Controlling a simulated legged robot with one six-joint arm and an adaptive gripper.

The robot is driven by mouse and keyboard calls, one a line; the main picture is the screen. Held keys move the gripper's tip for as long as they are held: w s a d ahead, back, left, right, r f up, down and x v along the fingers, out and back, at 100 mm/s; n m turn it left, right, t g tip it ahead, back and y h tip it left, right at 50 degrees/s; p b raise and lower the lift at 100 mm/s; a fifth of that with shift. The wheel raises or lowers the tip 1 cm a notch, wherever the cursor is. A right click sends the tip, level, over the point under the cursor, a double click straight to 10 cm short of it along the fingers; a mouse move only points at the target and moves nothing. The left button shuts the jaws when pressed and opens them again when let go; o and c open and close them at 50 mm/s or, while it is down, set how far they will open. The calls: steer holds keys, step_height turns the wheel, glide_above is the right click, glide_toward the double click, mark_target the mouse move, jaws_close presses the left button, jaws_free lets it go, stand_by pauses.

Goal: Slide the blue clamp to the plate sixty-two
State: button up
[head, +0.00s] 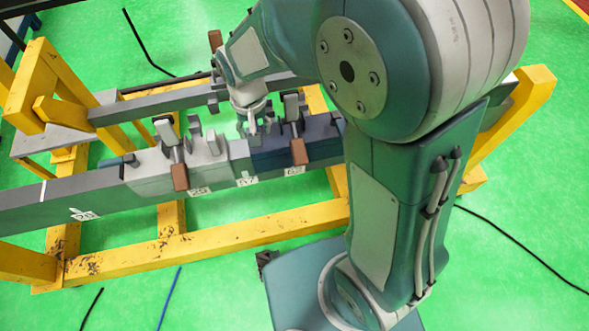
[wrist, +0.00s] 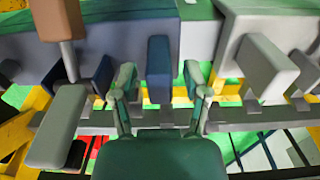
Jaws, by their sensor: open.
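The blue clamp (head: 325,135) sits on the grey rail, right of the white clamp and partly behind my arm. In the wrist view it fills the upper left (wrist: 130,42). My gripper (head: 250,122) is over the blue clamp's left end. In the wrist view its fingers (wrist: 159,88) are open, one on each side of a blue upright post (wrist: 159,62); I cannot tell whether they touch it. I cannot read either surely; plate sixty-two is not clearly identified.
The white clamp (head: 150,180) stands close left of the blue clamp. Both clamps carry upright posts and levers with brown handles (head: 180,178). A second grey bar (head: 150,105) runs behind. Yellow frame beams (head: 200,240) hold the rail. Cables lie on the green floor.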

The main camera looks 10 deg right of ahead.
steer(key=shift+r, duration=4.9)
